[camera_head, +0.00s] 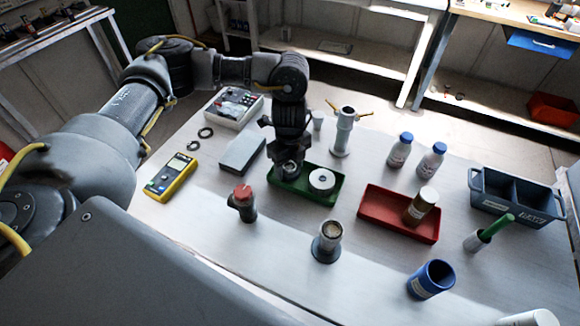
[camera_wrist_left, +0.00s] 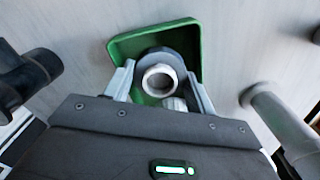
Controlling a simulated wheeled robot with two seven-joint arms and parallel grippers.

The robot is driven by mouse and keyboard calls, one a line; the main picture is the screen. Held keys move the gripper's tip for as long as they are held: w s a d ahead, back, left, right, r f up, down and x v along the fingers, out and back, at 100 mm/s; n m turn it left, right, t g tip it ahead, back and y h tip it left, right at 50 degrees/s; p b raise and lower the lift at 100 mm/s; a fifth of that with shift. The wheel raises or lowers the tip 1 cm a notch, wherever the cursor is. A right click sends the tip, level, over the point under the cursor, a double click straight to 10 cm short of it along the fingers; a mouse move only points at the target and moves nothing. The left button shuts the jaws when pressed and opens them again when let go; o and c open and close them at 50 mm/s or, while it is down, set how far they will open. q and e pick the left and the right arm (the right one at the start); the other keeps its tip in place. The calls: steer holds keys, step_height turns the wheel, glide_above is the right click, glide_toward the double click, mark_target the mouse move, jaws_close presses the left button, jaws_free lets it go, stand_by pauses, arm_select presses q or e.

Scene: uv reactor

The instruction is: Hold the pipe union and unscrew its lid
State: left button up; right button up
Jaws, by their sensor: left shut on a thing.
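The pipe union (camera_wrist_left: 160,80) shows in the left wrist view as a dark collar around a bright metal ring, seen end-on. It is between the two fingers of my left gripper (camera_wrist_left: 163,88), which is shut on it. In the head view my left gripper (camera_head: 287,160) points down over the left part of a green tray (camera_head: 308,196) and mostly hides the union. I cannot tell whether the union touches the tray. I cannot make out a separate lid. My right gripper is in neither view.
A white roll (camera_head: 322,181) lies in the green tray, right of my gripper. A red-topped valve (camera_head: 242,203) stands in front left, a grey pipe fitting (camera_head: 343,132) behind right. A red tray (camera_head: 385,226) is further right. A yellow multimeter (camera_head: 171,177) lies left.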

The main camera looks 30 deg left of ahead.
mark_target(290, 165)
arm_select(q)
steer(key=shift+f, duration=0.6)
steer(key=shift+f, duration=0.15)
steer(key=o, duration=0.8)
step_height(290, 165, up, 12)
steer(key=shift+r+b, duration=0.2)
steer(key=shift+b, duration=0.2)
